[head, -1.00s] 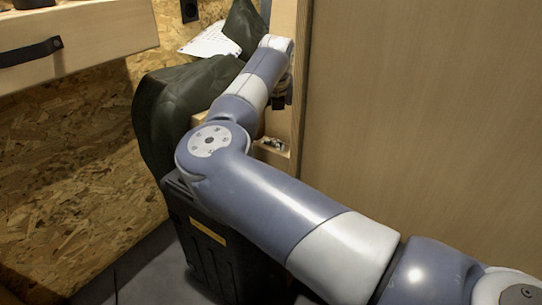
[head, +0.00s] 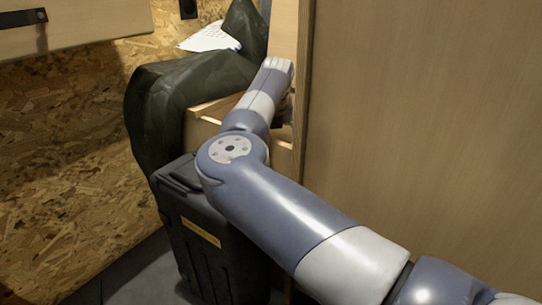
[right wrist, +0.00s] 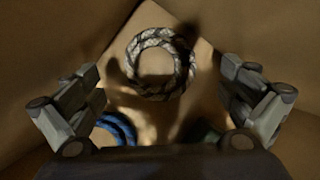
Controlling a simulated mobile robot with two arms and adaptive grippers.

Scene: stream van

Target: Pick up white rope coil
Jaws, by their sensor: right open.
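The white rope coil (right wrist: 152,91) shows in the right wrist view as a ring of pale twisted rope with dark flecks. It lies in a wooden compartment, ahead of my right gripper (right wrist: 160,95) and between the lines of its two fingers. The gripper is open, with a finger on each side and nothing held. In the head view my right arm reaches in beside the wooden panel, and its gripper is hidden there. The coil is not visible in the head view. My left gripper is in neither view.
A blue coil (right wrist: 117,127) lies at the lower left in the right wrist view, close to the left finger. Wooden walls close in around the gripper. In the head view a black case (head: 205,245) and dark green fabric (head: 160,100) stand left of my arm.

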